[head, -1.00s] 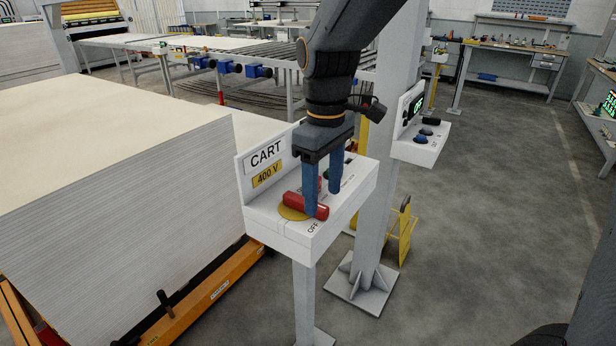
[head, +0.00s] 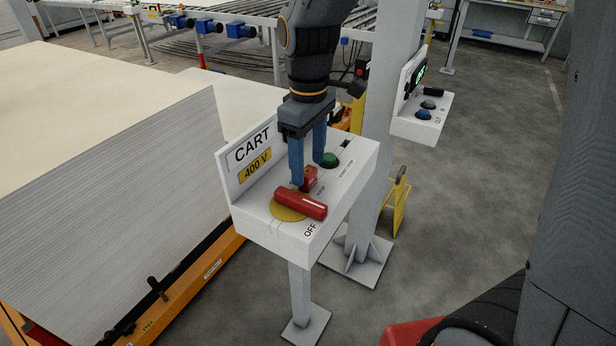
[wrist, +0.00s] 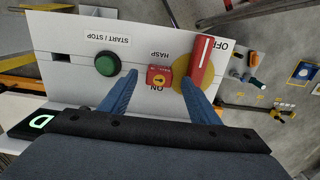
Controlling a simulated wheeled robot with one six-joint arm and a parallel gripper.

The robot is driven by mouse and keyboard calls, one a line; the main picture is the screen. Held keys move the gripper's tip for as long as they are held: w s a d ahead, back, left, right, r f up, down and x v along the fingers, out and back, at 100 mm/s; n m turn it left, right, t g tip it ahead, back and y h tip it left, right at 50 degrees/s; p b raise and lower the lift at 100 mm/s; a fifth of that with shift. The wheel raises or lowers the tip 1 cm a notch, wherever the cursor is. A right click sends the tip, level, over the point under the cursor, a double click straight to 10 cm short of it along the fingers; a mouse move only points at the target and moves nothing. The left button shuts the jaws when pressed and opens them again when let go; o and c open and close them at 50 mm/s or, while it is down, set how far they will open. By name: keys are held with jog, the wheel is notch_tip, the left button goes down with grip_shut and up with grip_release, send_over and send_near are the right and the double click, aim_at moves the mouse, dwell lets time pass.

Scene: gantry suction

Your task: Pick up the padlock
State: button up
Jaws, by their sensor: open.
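The padlock (head: 310,180) is a small red block on the white top of the CART control box, by the HASP label. In the wrist view the padlock (wrist: 157,80) shows a yellow round face with a dark mark. My gripper (head: 308,172) points down and is open and empty. In the wrist view its two blue fingers (wrist: 158,77) stand on either side of the padlock, the right one close to the red handle. The left finger partly hides the padlock in the head view. I cannot tell how far the fingertips reach down beside it.
A red rotary handle (head: 301,203) on a yellow disc lies right beside the padlock, towards OFF. A green START/STOP button (head: 330,160) is on the other side. The CART sign panel (head: 248,157) rises along the box's left edge. A grey column stands behind.

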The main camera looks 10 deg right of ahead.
aim_at(308, 171)
jog(key=shift+w+f+p, duration=0.1)
jog(key=shift+f+p, duration=0.45)
jog(key=shift+f, duration=1.35)
jog(key=c, duration=1.2)
